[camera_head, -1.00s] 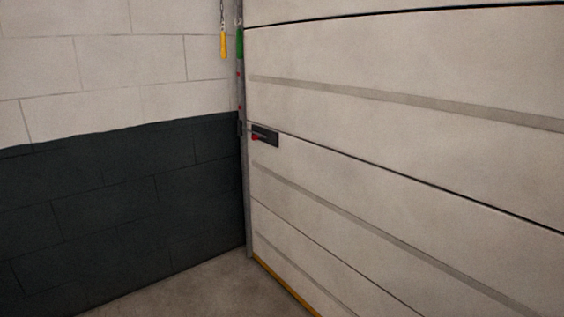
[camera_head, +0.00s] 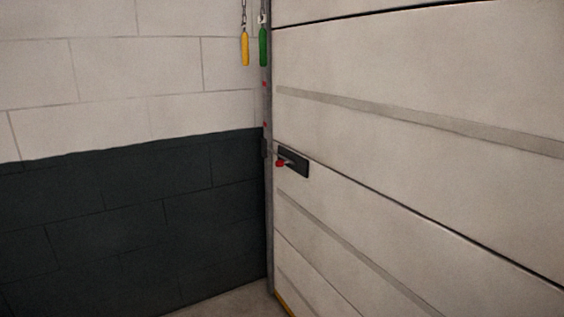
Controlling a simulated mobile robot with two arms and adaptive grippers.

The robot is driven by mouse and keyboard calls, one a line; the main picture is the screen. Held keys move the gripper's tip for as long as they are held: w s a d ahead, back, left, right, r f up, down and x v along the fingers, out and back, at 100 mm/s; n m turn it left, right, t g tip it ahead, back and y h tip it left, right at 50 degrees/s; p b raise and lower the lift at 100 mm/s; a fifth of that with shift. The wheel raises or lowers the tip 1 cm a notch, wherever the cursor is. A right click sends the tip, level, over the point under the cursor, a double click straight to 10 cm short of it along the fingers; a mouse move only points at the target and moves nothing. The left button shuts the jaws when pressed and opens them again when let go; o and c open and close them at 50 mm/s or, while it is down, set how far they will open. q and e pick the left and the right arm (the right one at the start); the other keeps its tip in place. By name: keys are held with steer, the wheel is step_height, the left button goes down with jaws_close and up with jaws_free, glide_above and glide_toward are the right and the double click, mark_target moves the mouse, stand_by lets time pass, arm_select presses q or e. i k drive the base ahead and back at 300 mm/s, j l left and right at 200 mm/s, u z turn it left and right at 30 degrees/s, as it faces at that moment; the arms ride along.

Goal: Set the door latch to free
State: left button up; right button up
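The door latch (camera_head: 297,164) is a dark plate on the left edge of the pale panelled door (camera_head: 420,190). A small red knob (camera_head: 280,163) shows at the plate's left end, close to the door's grey side rail (camera_head: 268,215). A thin bar seems to run from the knob area across to the rail; it is too small to tell how far it reaches in. Neither of my grippers is in view.
A yellow pull handle (camera_head: 245,48) hangs on a chain by the wall, with a green handle (camera_head: 263,47) beside it. The block wall (camera_head: 130,220) is dark below and pale above. Some bare floor (camera_head: 235,303) shows at the bottom.

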mark_target(280, 163)
steer(key=i+j, duration=0.1)
steer(key=i, duration=0.35)
steer(key=i+z, duration=0.1)
steer(key=i, duration=0.3)
steer(key=j, duration=0.1)
